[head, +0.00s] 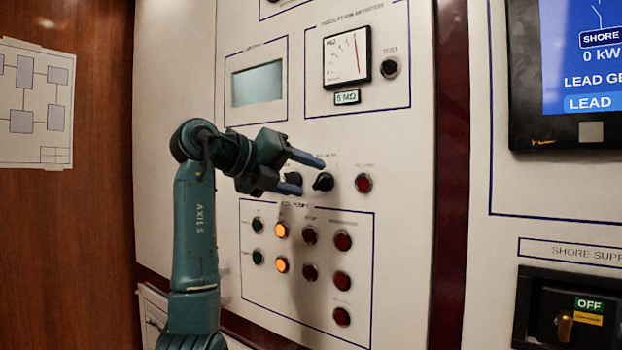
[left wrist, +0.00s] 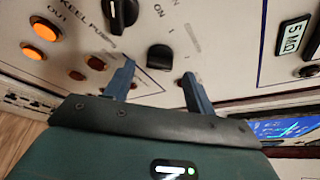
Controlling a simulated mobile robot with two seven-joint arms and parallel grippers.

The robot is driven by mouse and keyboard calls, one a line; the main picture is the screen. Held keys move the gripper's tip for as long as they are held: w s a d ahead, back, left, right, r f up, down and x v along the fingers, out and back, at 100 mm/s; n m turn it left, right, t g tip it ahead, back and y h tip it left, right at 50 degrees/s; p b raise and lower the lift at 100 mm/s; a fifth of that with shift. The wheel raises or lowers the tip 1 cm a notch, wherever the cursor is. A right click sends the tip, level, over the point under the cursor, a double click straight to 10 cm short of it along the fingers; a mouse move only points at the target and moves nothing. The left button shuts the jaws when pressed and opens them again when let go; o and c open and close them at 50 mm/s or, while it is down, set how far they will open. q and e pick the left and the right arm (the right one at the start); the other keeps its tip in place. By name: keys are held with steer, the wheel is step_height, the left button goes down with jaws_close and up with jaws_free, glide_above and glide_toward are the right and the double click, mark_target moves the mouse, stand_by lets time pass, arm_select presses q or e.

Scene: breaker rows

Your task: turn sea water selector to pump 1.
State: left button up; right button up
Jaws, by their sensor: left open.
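Two black rotary knobs sit side by side on the white panel, a left knob (head: 293,178) and a right knob (head: 323,181). Their labels are too blurred to tell which is the sea water selector. My left gripper (head: 308,176) is open and empty, its fingertips just in front of the right knob; one finger partly covers the left knob. In the left wrist view the right knob (left wrist: 160,57) shows between and just beyond the open fingertips (left wrist: 158,70), with no clear contact. The left knob (left wrist: 120,10) is at that view's top edge. My right gripper is not in view.
Below the knobs is a framed block with green buttons (head: 257,225), lit orange buttons (head: 281,230) and dark red buttons (head: 342,241). A red lamp (head: 363,183) is close right of the right knob. A dial meter (head: 346,58) and a small screen (head: 257,84) are above.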

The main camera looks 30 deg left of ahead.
mark_target(322, 182)
arm_select(q)
steer(key=shift+x, duration=1.35)
steer(key=shift+c, duration=0.3)
steer(key=c, duration=0.9)
